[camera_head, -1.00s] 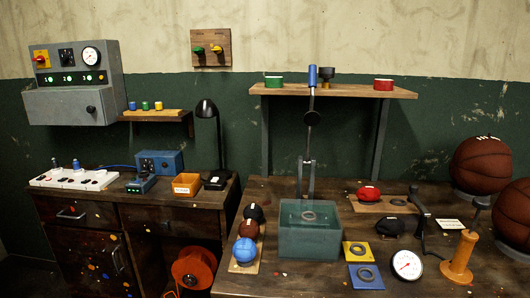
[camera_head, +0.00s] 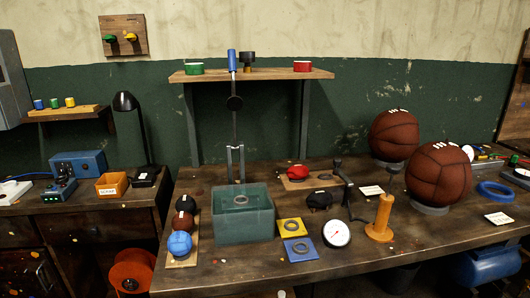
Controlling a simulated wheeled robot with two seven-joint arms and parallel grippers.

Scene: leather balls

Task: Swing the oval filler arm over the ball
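Two large brown leather balls rest on grey ring stands on the bench at the right, one farther back (camera_head: 394,135) and one nearer (camera_head: 440,175). A black post with a bent arm (camera_head: 345,190) stands left of the balls, with its top end pointing left. It may be the filler arm, but I cannot tell for sure. It is apart from both large balls. Neither of my grippers is in view.
A tall lever with a blue handle (camera_head: 232,62) rises behind a green clear tank (camera_head: 243,218). An orange upright handle (camera_head: 382,215) and a white gauge (camera_head: 336,233) stand near the post. A blue ring (camera_head: 496,192) lies at right. The front bench strip is clear.

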